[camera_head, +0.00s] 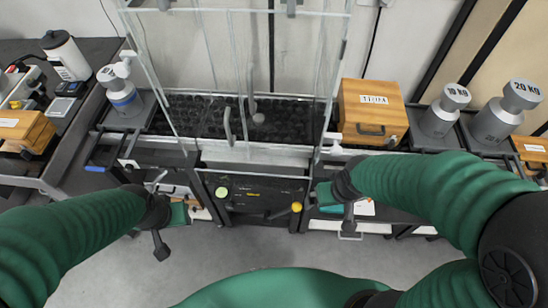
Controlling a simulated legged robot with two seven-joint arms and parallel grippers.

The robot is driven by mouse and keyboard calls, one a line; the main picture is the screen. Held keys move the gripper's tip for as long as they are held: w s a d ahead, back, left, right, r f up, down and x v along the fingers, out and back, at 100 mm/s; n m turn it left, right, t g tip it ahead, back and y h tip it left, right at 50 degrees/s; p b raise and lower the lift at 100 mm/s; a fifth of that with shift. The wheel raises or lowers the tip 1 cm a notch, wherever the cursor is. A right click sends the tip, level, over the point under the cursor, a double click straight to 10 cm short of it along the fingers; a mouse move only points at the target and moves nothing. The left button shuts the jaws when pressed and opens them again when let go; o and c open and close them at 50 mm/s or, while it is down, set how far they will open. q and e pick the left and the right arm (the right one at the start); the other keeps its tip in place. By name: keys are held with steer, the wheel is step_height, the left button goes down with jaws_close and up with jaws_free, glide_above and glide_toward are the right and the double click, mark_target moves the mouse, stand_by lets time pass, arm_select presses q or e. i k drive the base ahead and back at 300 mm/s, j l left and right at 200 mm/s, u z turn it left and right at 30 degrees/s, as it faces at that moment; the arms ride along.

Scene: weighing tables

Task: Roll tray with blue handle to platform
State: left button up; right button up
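A blue handle (96,168) shows at the front edge on that side. A black, bumpy platform (190,112) lies in the middle behind clear panels. My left gripper (178,214) is in front of the table, below and right of the blue handle, apart from it. My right gripper (328,196) is in front of the table, right of the black front panel. Neither appears to hold anything; their finger gaps are not clear.
Clear panels (291,80) with upright handles stand around the platform. A wooden box (367,108) stands to its right, then 10 KG (437,113) and 20 KG (506,114) weights. A black panel (258,197) with green and yellow buttons is in front. Grey floor is clear below.

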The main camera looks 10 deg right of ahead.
mark_target(111, 120)
steer(key=i+j+u, duration=0.1)
steer(key=u, duration=0.35)
steer(key=i+u, duration=0.1)
steer(key=u, duration=0.35)
steer(key=i+u, duration=0.1)
steer(key=u, duration=0.35)
steer(key=i+j, duration=0.05)
